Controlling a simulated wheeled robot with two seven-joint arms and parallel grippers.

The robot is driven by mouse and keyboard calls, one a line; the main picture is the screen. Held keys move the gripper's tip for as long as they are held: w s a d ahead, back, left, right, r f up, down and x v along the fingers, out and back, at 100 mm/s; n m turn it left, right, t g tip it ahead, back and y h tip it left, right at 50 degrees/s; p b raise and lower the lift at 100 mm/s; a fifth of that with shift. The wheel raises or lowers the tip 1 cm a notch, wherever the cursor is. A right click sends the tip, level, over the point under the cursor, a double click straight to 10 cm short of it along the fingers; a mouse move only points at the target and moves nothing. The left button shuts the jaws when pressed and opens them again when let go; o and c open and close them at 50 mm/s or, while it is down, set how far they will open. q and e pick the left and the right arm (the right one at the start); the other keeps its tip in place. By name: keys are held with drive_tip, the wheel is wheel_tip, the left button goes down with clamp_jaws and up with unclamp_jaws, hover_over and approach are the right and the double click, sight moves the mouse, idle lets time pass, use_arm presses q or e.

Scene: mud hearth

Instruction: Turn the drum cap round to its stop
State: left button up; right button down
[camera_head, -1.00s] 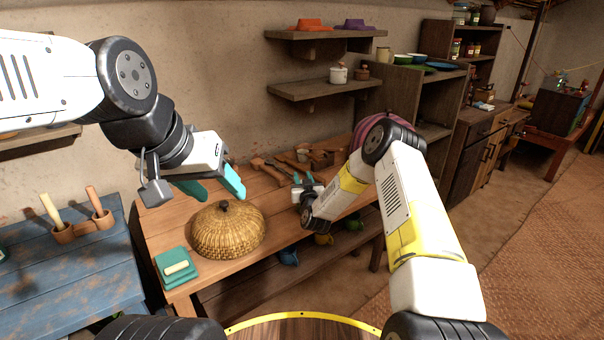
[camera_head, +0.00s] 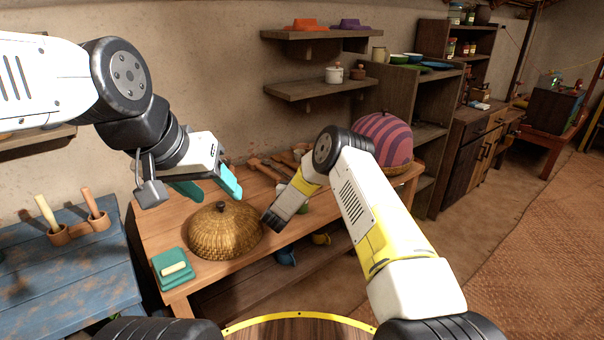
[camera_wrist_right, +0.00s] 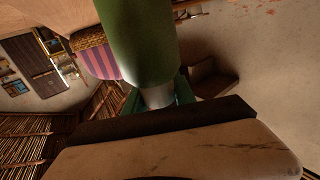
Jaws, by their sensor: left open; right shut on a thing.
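In the right wrist view a green cylinder (camera_wrist_right: 140,40) with a pale grey end (camera_wrist_right: 158,96) stands large before the camera. My right gripper (camera_wrist_right: 158,100) is shut on that end, with teal fingers at either side. I cannot tell whether the grey part is the drum cap or how far it is turned. In the head view the right hand is mostly hidden behind my forearm; a bit of green shows beside it. My left gripper (camera_head: 208,188) is open and empty, above the back of the wicker dome (camera_head: 225,232).
The wooden bench (camera_head: 190,285) carries the wicker dome, a green block (camera_head: 172,270) with a pale bar, and wooden tools at the back. A pink-and-purple striped dome (camera_head: 385,138) stands at its far right. A blue table (camera_head: 75,275) is at left. Shelves line the wall.

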idle(0.7)
drive_tip(key=c, duration=1)
unclamp_jaws()
drive_tip(key=v, duration=0.7)
drive_tip(key=shift+s+a, duration=0.15)
drive_tip(key=shift+s, duration=0.25)
